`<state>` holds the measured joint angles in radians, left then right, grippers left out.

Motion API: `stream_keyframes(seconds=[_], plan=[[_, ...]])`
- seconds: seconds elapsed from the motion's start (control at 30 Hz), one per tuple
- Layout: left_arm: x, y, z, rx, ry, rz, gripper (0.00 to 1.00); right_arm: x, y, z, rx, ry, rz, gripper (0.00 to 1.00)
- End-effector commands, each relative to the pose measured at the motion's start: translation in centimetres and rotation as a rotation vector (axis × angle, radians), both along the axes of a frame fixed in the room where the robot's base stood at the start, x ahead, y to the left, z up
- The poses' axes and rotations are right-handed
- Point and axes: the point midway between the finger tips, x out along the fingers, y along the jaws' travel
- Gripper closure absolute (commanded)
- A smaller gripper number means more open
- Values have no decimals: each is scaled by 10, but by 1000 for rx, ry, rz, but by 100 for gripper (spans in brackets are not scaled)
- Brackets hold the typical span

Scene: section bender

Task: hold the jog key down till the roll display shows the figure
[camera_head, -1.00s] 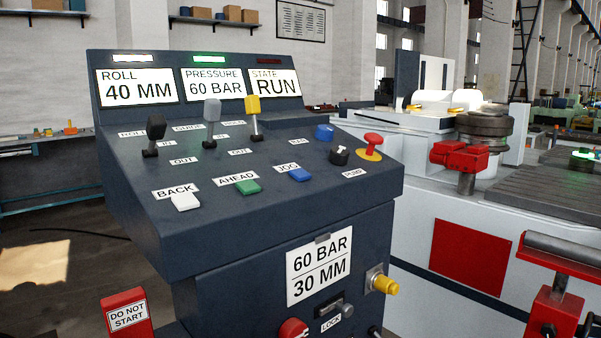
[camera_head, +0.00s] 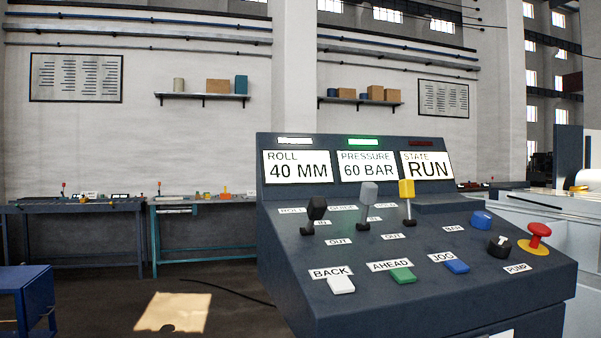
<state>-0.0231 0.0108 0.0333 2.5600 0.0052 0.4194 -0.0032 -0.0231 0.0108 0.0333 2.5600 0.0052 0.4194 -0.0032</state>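The control console stands right of centre in the head view. Its roll display (camera_head: 297,167) reads 40 MM. The pressure display (camera_head: 367,166) reads 60 BAR and the state display (camera_head: 427,165) reads RUN. The blue jog key (camera_head: 457,267) sits on the sloped panel beside its JOG label, right of the green AHEAD key (camera_head: 402,275) and the white BACK key (camera_head: 341,285). Nothing touches the jog key. The card that gave 60 BAR and 30 MM on the console front is out of view now. Neither of my grippers is in view.
Black, grey and yellow levers (camera_head: 407,200) stand upright behind the keys. A red mushroom button (camera_head: 538,231), a black knob (camera_head: 499,246) and a blue knob (camera_head: 481,219) sit at the panel's right. Workbenches (camera_head: 200,205) line the back wall. Open floor lies left of the console.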

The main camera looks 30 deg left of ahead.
Motion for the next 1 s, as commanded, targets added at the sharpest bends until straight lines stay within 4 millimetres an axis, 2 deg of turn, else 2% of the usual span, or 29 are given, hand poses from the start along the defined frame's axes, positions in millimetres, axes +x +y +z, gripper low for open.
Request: stream_keyframes(seconds=[0.17,0.23,0.3,0.33,1.0], plan=[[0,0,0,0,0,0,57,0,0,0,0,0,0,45],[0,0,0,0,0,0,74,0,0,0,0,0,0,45],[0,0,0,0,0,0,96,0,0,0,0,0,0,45],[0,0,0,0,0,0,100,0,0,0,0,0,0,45],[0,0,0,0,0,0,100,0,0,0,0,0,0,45]])
